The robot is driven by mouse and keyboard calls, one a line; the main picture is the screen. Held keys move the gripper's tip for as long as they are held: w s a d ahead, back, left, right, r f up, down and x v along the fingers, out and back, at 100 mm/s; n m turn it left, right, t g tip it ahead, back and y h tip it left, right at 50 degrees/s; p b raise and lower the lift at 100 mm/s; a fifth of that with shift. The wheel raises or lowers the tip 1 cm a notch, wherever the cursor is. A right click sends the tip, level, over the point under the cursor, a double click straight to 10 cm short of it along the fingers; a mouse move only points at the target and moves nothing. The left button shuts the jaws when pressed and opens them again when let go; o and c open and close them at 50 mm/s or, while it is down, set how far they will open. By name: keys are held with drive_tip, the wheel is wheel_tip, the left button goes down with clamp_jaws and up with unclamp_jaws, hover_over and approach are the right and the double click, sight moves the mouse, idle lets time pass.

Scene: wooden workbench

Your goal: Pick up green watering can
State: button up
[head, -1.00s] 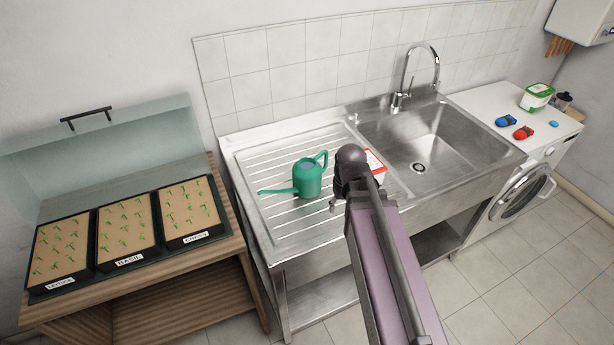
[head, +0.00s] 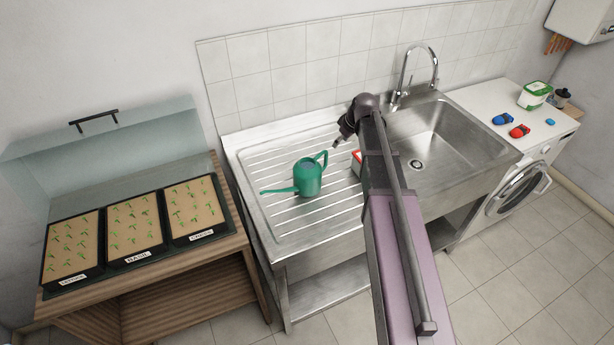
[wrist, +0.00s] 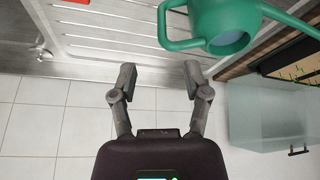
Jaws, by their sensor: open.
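The green watering can (head: 308,180) stands upright on the ribbed steel drainboard (head: 262,215), its spout pointing left and its looped handle on the right. In the wrist view, the can (wrist: 215,22) fills the top right, with its handle on the left side of its body, partly cut by the frame edge. My gripper (wrist: 160,74) is open and empty. Its fingers are apart from the can, with the handle beyond the fingertips. In the head view, my gripper (head: 337,143) shows small to the right of and behind the can, partly hidden by my arm.
A red-and-white box (head: 357,160) lies on the drainboard, mostly behind my arm. The sink basin (head: 440,140) and tap (head: 434,62) are to the right. Seedling trays (head: 135,228) sit on a wooden bench (head: 215,245) at left. The drainboard left of the can is clear.

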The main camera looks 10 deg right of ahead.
drive_tip(key=shift+f, duration=0.1)
drive_tip(key=b+x, duration=0.8)
drive_tip(key=shift+f, duration=0.2)
idle(0.4)
drive_tip(key=shift+w+a+f, duration=0.1)
idle(0.3)
drive_tip(key=shift+b+x, duration=2.4)
drive_tip(key=shift+x, duration=0.1)
drive_tip(key=shift+a, duration=0.1)
drive_tip(key=shift+c, duration=0.2)
clamp_jaws()
